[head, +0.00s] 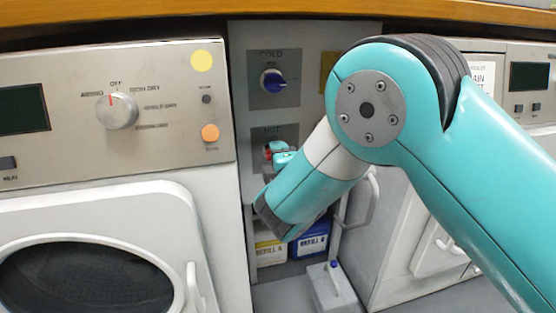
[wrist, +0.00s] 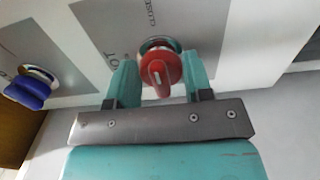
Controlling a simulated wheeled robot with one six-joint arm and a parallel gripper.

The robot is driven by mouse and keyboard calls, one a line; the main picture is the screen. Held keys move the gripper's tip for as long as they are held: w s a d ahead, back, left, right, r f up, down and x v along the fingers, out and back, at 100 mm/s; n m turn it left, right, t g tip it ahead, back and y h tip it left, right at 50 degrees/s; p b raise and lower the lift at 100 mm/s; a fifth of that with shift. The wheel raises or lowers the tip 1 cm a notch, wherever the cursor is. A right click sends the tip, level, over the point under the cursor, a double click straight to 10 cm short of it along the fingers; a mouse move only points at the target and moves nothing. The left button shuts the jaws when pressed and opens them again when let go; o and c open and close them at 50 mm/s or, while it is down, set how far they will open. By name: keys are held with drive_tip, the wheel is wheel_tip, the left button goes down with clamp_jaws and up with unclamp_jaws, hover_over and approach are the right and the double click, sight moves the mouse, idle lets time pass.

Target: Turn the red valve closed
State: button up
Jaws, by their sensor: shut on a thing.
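The red valve (wrist: 160,72) is on the plate marked HOT in the wrist view, on a round metal base. My gripper (wrist: 162,78) has one teal finger on each side of the red handle and is shut on it. In the head view a small part of the red valve (head: 269,152) shows at the HOT plate, beside a teal fingertip of my gripper (head: 281,155). My arm hides the rest of it there. The word CLOSE, partly cut off, is printed on the plate above the valve in the wrist view.
A blue valve (head: 273,80) marked COLD is above on the same panel. A machine with a dial (head: 117,110) is at left, and another stands at right. Below are boxes (head: 310,240) and a grey case (head: 330,288).

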idle(0.5)
drive_tip(key=o, duration=0.9)
drive_tip(key=shift+s, duration=0.1)
drive_tip(key=b+v, duration=0.9)
drive_tip(key=v, duration=0.8)
drive_tip(key=shift+s+r+b, duration=0.1)
drive_tip(key=shift+s+b, duration=0.05)
drive_tip(key=shift+b, duration=0.25)
drive_tip(key=shift+d, duration=0.15)
